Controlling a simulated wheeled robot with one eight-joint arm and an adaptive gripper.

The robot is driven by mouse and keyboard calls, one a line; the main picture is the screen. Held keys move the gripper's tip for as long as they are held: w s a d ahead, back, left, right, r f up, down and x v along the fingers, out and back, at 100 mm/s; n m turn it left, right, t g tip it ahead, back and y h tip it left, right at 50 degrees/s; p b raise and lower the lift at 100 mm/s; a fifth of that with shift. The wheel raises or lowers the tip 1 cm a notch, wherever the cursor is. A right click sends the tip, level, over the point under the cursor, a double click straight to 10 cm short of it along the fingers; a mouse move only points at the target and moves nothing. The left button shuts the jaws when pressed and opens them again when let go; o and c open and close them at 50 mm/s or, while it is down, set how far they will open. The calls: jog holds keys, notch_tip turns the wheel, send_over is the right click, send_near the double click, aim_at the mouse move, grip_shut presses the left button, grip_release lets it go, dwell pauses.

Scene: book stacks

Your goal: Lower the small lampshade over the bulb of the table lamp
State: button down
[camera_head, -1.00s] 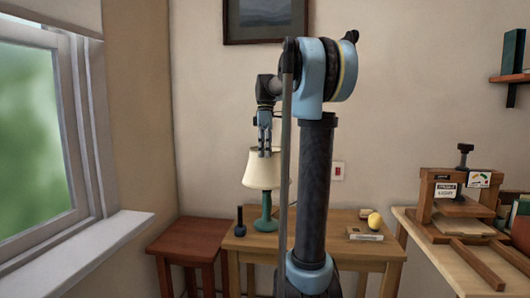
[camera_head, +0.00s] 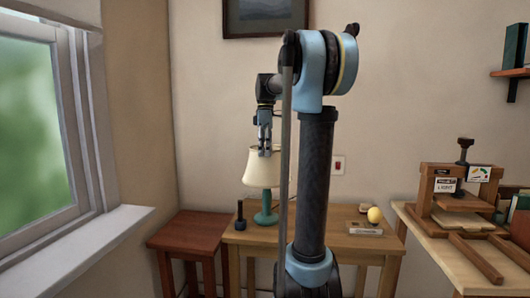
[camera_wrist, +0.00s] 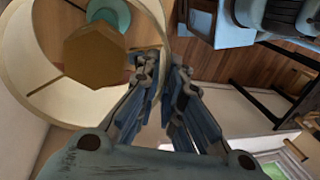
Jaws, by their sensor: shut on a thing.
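The small cream lampshade (camera_head: 262,172) is in the head view, with the green table lamp (camera_head: 266,212) below it on the wooden table. My gripper (camera_head: 265,153) points down and is shut on the shade's upper rim. In the wrist view my fingertips (camera_wrist: 165,62) pinch the shade's rim, and the open shade (camera_wrist: 75,105) fills the upper left. Inside it shows a brown faceted thing, likely the bulb (camera_wrist: 95,55), with the green lamp base (camera_wrist: 112,14) beyond. In the head view the shade hides the bulb; whether the shade rests on the lamp I cannot tell.
A yellow ball (camera_head: 375,215) and a small light block (camera_head: 365,229) lie on the table's right side. A red-brown stool (camera_head: 188,232) is at left, a wooden press (camera_head: 460,190) at right.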

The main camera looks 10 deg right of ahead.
jog(key=c, duration=1.7)
grip_release()
jog(key=shift+o, duration=0.2)
jog(key=a+v, duration=0.1)
jog(key=v, duration=1.1)
jog(key=s+f+m+t, duration=0.1)
jog(key=s+f+m, duration=0.3)
jog(key=s+f, duration=0.6)
jog(key=s+d+f+m+t, duration=0.1)
jog(key=s+f+m, duration=0.4)
jog(key=s+f, duration=0.6)
jog(key=s+d+f+m+t, duration=0.1)
jog(key=s+f+m+t, duration=0.2)
jog(key=s+f, duration=0.7)
notch_tip(320, 180, down, 10)
jog(key=shift+s+d+r+m+h, duration=0.1)
jog(key=shift+s+d+m+h, duration=0.2)
jog(key=shift+m, duration=0.9)
